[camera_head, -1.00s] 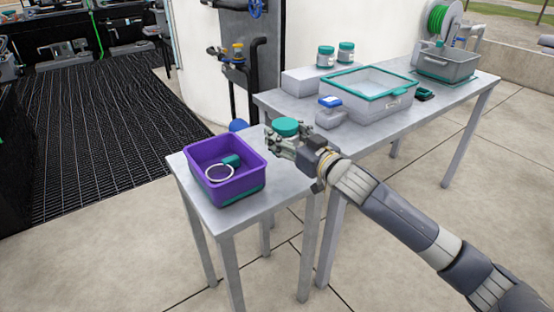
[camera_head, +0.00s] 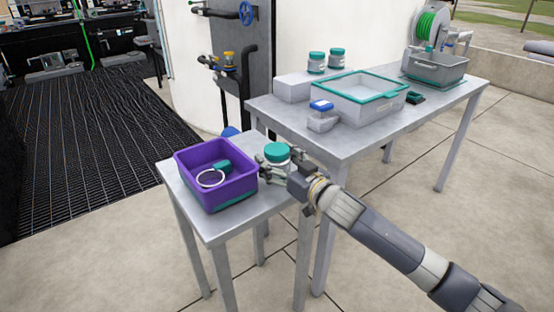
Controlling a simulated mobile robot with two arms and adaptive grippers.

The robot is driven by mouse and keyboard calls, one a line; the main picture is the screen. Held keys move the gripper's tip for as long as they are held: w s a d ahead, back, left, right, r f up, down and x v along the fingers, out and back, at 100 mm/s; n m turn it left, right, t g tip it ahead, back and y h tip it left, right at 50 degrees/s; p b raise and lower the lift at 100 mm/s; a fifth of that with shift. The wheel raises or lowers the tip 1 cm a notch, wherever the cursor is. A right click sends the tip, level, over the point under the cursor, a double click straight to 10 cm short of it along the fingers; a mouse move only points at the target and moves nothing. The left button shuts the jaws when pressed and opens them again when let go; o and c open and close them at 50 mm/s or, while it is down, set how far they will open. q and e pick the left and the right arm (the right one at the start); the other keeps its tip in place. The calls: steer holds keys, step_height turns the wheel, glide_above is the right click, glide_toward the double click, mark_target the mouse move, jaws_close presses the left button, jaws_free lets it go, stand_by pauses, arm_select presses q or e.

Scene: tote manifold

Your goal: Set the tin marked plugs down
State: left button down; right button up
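A white tin with a teal lid (camera_head: 277,152) is upright at the small table's (camera_head: 237,225) back right corner, low at the tabletop. Its marking cannot be read from here. My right gripper (camera_head: 272,172) is at the tin's near side, with its fingers around the lower body, and appears shut on it. The fingers hide the tin's base, so I cannot tell whether it touches the table. My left gripper is out of view.
A purple bin (camera_head: 215,190) holding a white ring and a teal item stands left of the tin. The larger table (camera_head: 340,142) behind carries a clear teal-rimmed tote (camera_head: 362,108), a blue-topped container (camera_head: 322,120), a grey bin (camera_head: 436,70) and two other teal-lidded tins (camera_head: 316,62).

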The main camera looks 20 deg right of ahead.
steer(key=shift+r, duration=0.1)
steer(key=p+v, duration=0.1)
steer(key=v, duration=1.1)
steer(key=s+a+f+m+g+h, duration=0.1)
steer(key=s+f+g+h, duration=0.2)
steer(key=s+f, duration=0.35)
steer(key=s+f+m+g+h, duration=0.15)
steer(key=s+f, duration=0.25)
steer(key=f, duration=0.5)
steer(key=s+a+f+g, duration=0.1)
steer(key=s+f+g, duration=0.3)
steer(key=s, duration=0.6)
steer(key=s+a+f+g+h, duration=0.1)
steer(key=s+f+g, duration=0.4)
steer(key=s, duration=0.5)
steer(key=shift+a, duration=0.25)
steer(key=shift+n+h, duration=0.25)
